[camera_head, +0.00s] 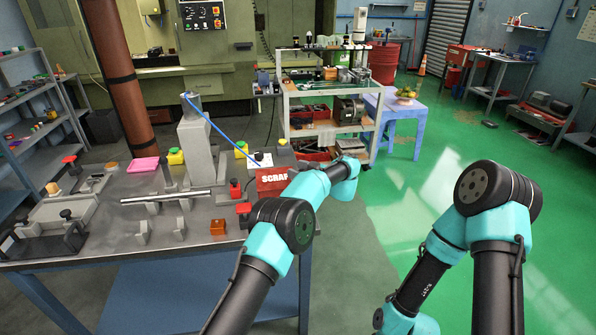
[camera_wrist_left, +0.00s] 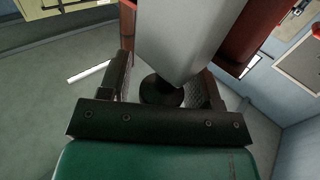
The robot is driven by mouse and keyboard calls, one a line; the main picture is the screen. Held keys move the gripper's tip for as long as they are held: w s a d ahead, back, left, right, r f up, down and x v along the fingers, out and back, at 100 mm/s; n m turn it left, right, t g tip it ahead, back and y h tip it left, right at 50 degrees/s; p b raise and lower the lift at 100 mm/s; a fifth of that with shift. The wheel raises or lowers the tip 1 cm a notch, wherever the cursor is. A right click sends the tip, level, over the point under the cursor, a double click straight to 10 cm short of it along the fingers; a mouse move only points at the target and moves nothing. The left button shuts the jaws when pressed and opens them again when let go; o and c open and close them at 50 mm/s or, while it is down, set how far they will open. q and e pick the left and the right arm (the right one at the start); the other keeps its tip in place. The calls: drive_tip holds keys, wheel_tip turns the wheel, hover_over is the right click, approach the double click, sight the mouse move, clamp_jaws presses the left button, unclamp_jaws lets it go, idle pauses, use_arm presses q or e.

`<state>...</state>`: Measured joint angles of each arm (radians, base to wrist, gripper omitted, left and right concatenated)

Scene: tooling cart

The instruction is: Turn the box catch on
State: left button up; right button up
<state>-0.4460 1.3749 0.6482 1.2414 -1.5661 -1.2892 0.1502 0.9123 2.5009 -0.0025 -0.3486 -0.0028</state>
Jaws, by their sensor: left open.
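My left gripper (camera_wrist_left: 166,64) is open in the left wrist view, one finger on each side. A round black knob-like part (camera_wrist_left: 161,90) and a plain grey block (camera_wrist_left: 180,35) show between the fingers. I cannot tell whether the fingers touch them. In the head view my left arm reaches forward past the red SCRAP box (camera_head: 272,182) at the table's right edge; its fingers cannot be made out. I cannot identify the box catch with certainty in either view. My right arm is at the right of the head view, its gripper out of sight.
The grey work table (camera_head: 185,243) holds a steel bar (camera_head: 165,197), a tall grey block (camera_head: 197,145), a pink pad (camera_head: 143,165) and small coloured parts. A loaded cart (camera_head: 295,90) stands behind. The green floor (camera_head: 400,230) at right is clear.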

use_arm(q)
drive_tip(key=v, duration=1.7)
drive_tip(key=shift+d, duration=0.2)
